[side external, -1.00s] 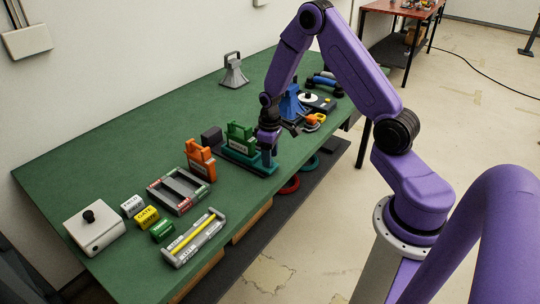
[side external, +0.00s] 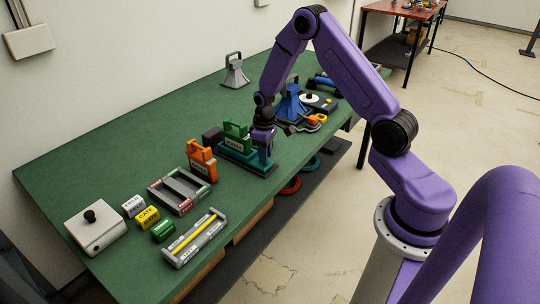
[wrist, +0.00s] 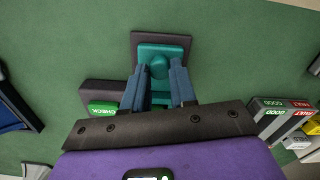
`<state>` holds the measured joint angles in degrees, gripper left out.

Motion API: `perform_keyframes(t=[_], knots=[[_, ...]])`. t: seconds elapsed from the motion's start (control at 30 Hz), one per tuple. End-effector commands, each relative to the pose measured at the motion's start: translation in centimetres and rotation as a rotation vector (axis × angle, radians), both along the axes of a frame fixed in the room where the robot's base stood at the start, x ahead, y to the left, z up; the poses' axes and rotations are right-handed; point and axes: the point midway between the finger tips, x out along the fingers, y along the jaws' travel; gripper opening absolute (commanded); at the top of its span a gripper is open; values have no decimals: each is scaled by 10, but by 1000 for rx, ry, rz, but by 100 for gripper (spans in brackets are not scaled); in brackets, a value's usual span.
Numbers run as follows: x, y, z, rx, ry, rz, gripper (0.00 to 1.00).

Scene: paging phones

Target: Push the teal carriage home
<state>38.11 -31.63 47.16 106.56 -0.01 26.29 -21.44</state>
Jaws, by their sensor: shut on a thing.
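The teal carriage (wrist: 157,52) shows in the wrist view as a teal plate with a rounded knob, over a dark base. My gripper (wrist: 158,68) is shut on the knob, one blue-grey finger on each side. In the side external view the teal piece (side external: 238,162) is long and low near the table's front edge, and my gripper (side external: 263,156) points down at its right end. A green block (side external: 236,132) stands behind it, left of my gripper. The wrist view shows a green label reading CHECK (wrist: 103,108) on a dark block. My gripper hides part of the carriage.
An orange block (side external: 201,160) stands just left of the teal piece. A grey tray (side external: 157,199) and a rack with a yellow bar (side external: 195,238) lie further left. A blue cone-shaped thing (side external: 290,104) stands to the right.

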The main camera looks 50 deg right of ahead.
Motion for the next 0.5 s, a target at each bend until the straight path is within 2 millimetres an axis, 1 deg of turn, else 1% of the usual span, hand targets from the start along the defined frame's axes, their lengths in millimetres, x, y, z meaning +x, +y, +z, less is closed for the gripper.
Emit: perform_keyframes(t=[0.03, 0.2, 0.3, 0.5], knots=[[6, 0, 0, -1, -1, 1, 0], [22, 0, 0, 0, -1, 2, 0], [27, 0, 0, 0, -1, 1, 0], [31, 0, 0, 0, -3, 1, 0]])
